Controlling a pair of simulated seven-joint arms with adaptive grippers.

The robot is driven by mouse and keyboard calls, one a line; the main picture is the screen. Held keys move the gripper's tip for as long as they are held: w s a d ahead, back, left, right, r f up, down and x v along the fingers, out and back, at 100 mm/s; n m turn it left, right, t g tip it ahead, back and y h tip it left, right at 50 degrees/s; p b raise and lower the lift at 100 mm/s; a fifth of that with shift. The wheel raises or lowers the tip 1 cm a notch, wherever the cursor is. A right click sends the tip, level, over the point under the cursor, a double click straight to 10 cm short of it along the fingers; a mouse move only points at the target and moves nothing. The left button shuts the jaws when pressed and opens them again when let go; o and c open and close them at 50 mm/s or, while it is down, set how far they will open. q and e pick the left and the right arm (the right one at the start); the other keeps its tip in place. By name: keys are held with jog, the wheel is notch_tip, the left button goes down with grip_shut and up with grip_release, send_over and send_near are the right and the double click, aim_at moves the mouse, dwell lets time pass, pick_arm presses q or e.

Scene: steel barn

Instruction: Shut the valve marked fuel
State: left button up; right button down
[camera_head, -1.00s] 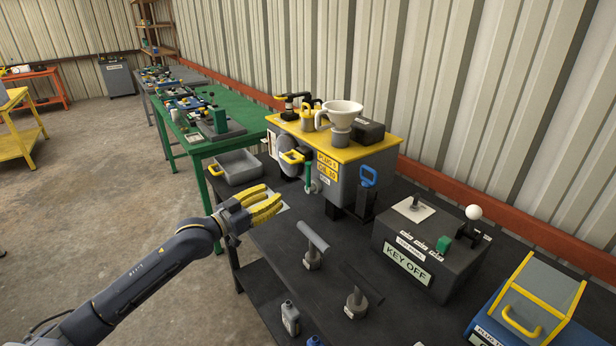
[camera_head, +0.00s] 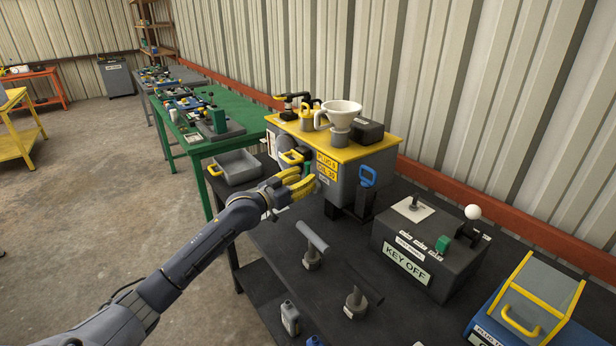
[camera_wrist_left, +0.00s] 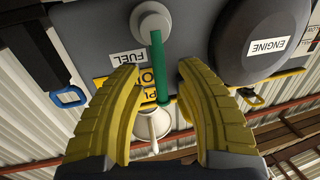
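The fuel valve shows in the left wrist view as a round grey hub with a long green lever (camera_wrist_left: 158,72), beside a white FUEL label (camera_wrist_left: 128,57). The lever runs from the hub down the picture between the yellow fingers of my left gripper (camera_wrist_left: 162,108). The fingers are apart, one on each side of the lever; I cannot tell whether either touches it. My right gripper is not in view.
A round ENGINE-labelled part (camera_wrist_left: 262,42) sits close beside the valve. A white funnel (camera_head: 340,110) stands on the box. A grey tray (camera_head: 236,166) lies behind my arm.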

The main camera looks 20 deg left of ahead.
pick_arm(q)
jog(key=shift+x, duration=1.05)
jog(key=shift+o, duration=0.2)
grip_shut()
